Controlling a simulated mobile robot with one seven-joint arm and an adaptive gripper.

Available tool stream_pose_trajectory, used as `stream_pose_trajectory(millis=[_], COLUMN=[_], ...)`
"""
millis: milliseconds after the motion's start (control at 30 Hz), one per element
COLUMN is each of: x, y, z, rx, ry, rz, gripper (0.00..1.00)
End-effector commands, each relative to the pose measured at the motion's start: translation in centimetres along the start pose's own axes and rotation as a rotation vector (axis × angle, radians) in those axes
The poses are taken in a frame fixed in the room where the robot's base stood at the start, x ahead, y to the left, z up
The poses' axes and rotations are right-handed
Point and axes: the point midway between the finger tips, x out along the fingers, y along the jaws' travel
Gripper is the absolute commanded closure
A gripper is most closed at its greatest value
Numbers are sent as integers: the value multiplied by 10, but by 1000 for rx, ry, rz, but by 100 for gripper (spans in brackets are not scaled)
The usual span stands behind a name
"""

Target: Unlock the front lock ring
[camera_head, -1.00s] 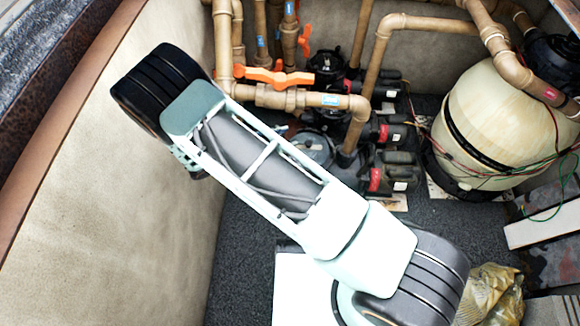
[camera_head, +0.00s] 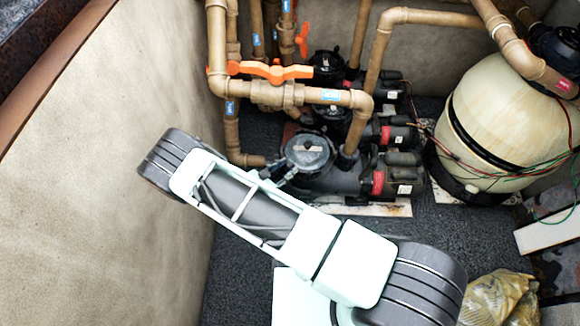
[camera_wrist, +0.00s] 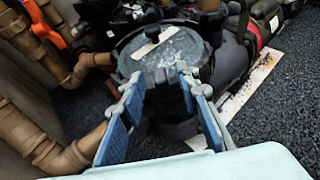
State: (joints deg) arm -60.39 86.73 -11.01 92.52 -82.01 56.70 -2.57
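The front lock ring (camera_head: 308,152) surrounds a round grey lid on the front pump, just right of my arm in the head view. The lid with its ring (camera_wrist: 165,52) also shows in the wrist view, with a small pale label on top. My gripper (camera_wrist: 160,77) is open, its two blue-padded fingers spread, with the tips at the near side of the lid and ring. I cannot tell whether the tips touch the ring. The dark pump body shows between the fingers.
Brown pipes with an orange valve handle (camera_head: 270,71) stand behind and left of the pump. More pumps (camera_head: 390,135) lie behind it. A large beige filter tank (camera_head: 505,125) stands at the right. A concrete wall (camera_head: 100,170) bounds the left. Dark gravel floor (camera_head: 440,220) is partly clear.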

Motion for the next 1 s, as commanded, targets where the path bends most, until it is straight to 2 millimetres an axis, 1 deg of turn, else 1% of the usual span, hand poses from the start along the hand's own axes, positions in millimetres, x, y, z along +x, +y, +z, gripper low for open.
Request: stream_pose_trajectory(millis=[33, 100, 200, 533, 800, 1000], x=[8, 16, 23, 25, 25, 25], y=[0, 0, 0, 0, 0, 0], z=[-2, -1, -1, 0, 0, 0], rx=[1, 1, 2, 1, 1, 1], ry=[-1, 0, 0, 0, 0, 0], rz=[-1, 0, 0, 1, 1, 1], gripper=[70, 70, 70, 70, 100, 100])
